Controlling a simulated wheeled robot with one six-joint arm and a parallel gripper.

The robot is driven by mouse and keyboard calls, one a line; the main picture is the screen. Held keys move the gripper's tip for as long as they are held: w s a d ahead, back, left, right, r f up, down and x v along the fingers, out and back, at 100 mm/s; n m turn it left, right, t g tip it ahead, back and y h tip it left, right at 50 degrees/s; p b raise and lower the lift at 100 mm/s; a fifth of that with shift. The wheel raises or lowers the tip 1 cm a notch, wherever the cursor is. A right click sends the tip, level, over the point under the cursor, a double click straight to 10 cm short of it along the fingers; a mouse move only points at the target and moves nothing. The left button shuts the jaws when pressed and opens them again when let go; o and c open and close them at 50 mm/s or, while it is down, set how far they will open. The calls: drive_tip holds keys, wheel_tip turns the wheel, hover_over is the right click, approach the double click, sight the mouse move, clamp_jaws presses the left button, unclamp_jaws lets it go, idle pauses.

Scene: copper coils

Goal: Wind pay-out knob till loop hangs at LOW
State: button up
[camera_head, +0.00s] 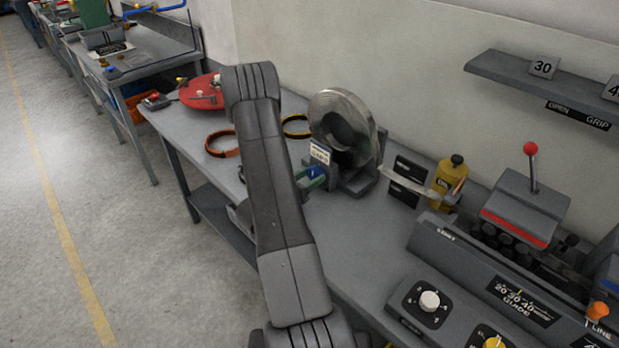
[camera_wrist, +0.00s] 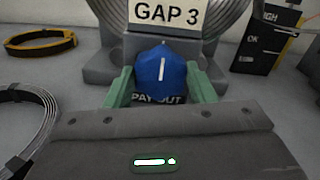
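The blue pay-out knob (camera_wrist: 163,72) stands below the GAP 3 sign in the wrist view, its white mark upright. My gripper (camera_wrist: 162,88) has its green fingers on either side of the knob; whether they press on it is unclear. In the head view, my gripper (camera_head: 316,183) is at the foot of the metal coil (camera_head: 347,112), partly hidden by my arm. The metal strip (camera_head: 408,186) runs from the coil to the right, sagging slightly past the black level gauge (camera_head: 407,168).
A yellow bottle (camera_head: 448,178) stands right of the gauge. A machine with a red-knobbed lever (camera_head: 531,148) and a dial panel (camera_head: 428,302) fill the right side. Orange (camera_head: 222,143) and yellow-black (camera_head: 296,126) rings lie left of the coil. A shelf (camera_head: 500,68) hangs above.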

drive_tip(key=shift+f+m+b, duration=0.2)
drive_tip(key=shift+m+b, duration=0.1)
drive_tip(key=shift+b, duration=0.65)
drive_tip(key=shift+c, duration=0.2)
drive_tip(key=m+b, duration=0.1)
drive_tip(key=b, duration=0.1)
drive_tip(key=shift+f+b, duration=0.15)
drive_tip(key=shift+b, duration=0.15)
drive_tip(key=m+b, duration=0.2)
drive_tip(key=b, duration=0.2)
drive_tip(key=shift+f+m+b, duration=0.1)
drive_tip(key=shift+m+b, duration=0.2)
drive_tip(key=shift+b, duration=0.1)
drive_tip(key=m+b, duration=0.5)
drive_tip(key=b, duration=0.5)
drive_tip(key=shift+s+d+b, duration=0.1)
drive_tip(key=shift+s+b, duration=0.05)
drive_tip(key=shift+b, duration=0.15)
drive_tip(key=m+b, duration=0.2)
drive_tip(key=b, duration=0.1)
drive_tip(key=shift+r+m+b, duration=0.25)
drive_tip(key=shift+m+b, duration=0.25)
drive_tip(key=shift+b, duration=0.45)
drive_tip(key=shift+r, duration=0.1)
drive_tip(key=o, duration=1)
